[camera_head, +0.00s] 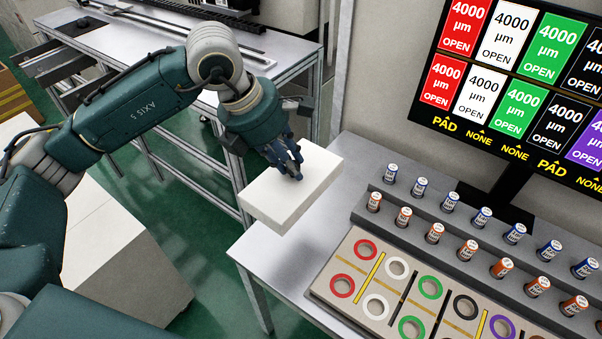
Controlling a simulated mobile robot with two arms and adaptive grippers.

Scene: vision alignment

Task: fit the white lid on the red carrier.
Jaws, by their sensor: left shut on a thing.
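The white lid (283,204) looks like a thick rectangular white slab. My left gripper (289,171) comes down on its top from above, with its fingers pointing down and shut on it. The fingers hide part of the top where they grip. The lid is beside and partly over the left corner of the metal table, and I cannot tell whether it touches. No red carrier shows plainly. Two red rings, an upper one (366,250) and a lower one (342,286), lie on the beige board. My right gripper is not in view.
The beige board (318,291) with several coloured rings lies on the metal table (262,247). Behind it, a grey stepped rack (377,207) holds several small cylinders. A screen (423,106) with coloured tiles stands at the back right. The table's left corner is clear.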

